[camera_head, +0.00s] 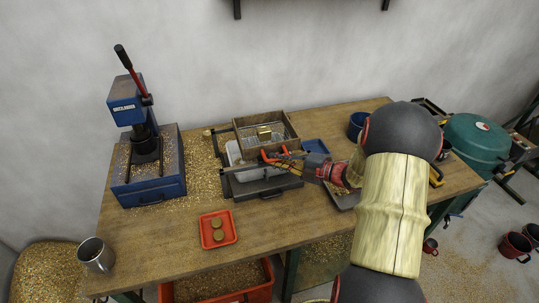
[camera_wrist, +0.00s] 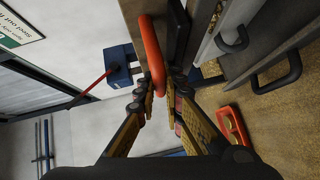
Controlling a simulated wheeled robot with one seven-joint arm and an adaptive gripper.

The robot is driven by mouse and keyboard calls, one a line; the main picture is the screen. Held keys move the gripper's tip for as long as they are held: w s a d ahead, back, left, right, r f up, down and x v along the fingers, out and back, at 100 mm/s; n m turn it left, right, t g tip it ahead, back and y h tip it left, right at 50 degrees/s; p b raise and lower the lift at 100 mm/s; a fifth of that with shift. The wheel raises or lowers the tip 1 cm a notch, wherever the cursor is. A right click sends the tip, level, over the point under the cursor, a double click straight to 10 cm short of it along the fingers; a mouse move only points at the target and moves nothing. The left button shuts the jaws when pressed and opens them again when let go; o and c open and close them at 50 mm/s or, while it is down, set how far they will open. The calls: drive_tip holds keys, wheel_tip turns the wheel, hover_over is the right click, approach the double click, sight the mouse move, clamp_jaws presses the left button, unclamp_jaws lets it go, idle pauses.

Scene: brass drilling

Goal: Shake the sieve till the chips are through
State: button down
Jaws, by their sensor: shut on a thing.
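The sieve is a wooden-walled box (camera_head: 258,118) with a mesh floor, in the middle of the bench towards the back. A brass-coloured block (camera_head: 264,133) shows inside it; loose chips on the mesh are too small to make out. In the wrist view the handle (camera_wrist: 152,40) passes between the fingertips (camera_wrist: 160,82), and the sieve's wooden wall (camera_wrist: 135,14) is beyond. A pale tub (camera_head: 233,153) shows under and beside the sieve, partly hidden.
A blue press (camera_head: 150,180) stands at left. A red tray (camera_head: 218,230) with two brass discs lies in front, a steel mug (camera_head: 95,254) at the front left corner. A grey drawer-like box (camera_head: 262,187) is just below the sieve. Chips litter the bench; its front middle is fairly free.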

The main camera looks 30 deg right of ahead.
drive_tip(key=shift+d, duration=0.1)
drive_tip(key=c, duration=2.2)
unclamp_jaws()
drive_tip(key=shift+o, duration=0.2)
drive_tip(key=shift+s, duration=0.1)
drive_tip(key=v, duration=1.2)
drive_tip(key=shift+f, duration=0.15)
drive_tip(key=shift+c, duration=0.3)
